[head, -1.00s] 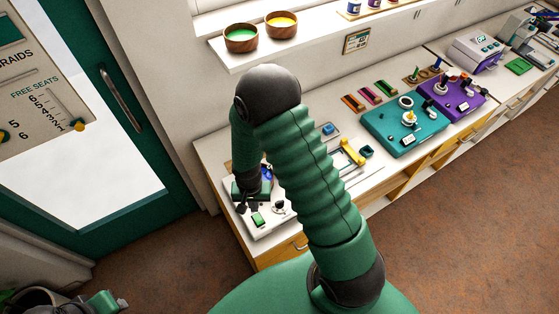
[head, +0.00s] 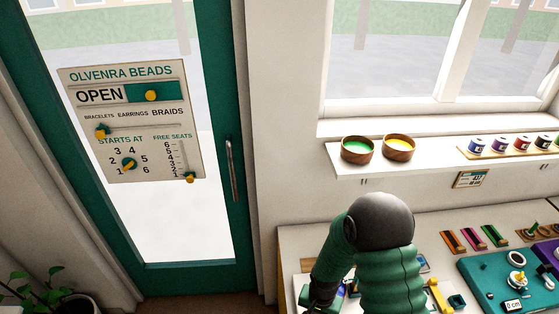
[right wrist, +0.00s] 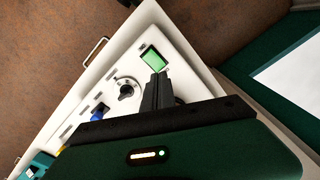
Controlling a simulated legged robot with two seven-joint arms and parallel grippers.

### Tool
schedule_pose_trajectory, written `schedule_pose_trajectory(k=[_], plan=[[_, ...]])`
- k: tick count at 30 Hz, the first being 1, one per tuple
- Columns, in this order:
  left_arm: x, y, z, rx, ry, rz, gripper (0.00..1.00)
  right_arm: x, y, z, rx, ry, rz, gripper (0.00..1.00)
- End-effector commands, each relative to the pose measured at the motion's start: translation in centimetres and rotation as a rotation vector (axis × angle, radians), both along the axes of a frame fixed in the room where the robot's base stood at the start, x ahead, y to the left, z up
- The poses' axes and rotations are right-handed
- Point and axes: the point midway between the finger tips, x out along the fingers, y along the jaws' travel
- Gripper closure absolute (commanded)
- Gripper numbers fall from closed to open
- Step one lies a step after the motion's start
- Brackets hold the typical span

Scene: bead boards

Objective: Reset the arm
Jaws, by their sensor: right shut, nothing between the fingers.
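My right arm (head: 375,260) is green with a dark grey elbow and rises from the bottom of the head view. Its gripper is not clear there, near the bottom edge. In the right wrist view my right gripper (right wrist: 158,92) is shut and empty, its dark fingers together over a white panel (right wrist: 150,25). The fingertips lie just below a green lit button (right wrist: 153,58) in the picture. I cannot tell whether they touch the panel. A black knob (right wrist: 126,88) and a blue switch (right wrist: 98,112) are left of the fingers. My left gripper is not in view.
A counter (head: 300,240) holds a teal board (head: 490,280) and coloured trays (head: 470,238). A shelf (head: 430,165) with two bowls (head: 358,149) is above. A green-framed door (head: 235,110) with a sign (head: 130,115) stands at the left.

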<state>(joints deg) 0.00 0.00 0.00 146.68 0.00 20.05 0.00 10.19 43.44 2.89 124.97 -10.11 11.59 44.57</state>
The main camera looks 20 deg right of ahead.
Motion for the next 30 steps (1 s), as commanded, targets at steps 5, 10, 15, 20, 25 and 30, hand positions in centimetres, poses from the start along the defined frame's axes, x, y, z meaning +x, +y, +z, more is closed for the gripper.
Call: schedule_pose_trajectory(k=[5,10,15,20,25,30], plan=[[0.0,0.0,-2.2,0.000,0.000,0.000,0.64,0.2,0.8,2.8,-0.021,-0.056,0.164,1.00],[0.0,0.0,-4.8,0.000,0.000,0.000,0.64,-1.2,2.4,6.8,-0.051,-0.133,0.427,1.00],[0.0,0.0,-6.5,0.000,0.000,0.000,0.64,-3.3,3.8,9.4,-0.075,-0.192,0.644,1.00],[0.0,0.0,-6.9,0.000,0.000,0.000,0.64,-4.3,4.4,10.4,-0.085,-0.217,0.737,1.00],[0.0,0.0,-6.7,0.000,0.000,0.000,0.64,-4.4,4.5,10.6,-0.085,-0.217,0.746,1.00],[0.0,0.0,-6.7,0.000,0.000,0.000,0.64,-4.4,4.4,10.6,-0.085,-0.217,0.745,1.00]])
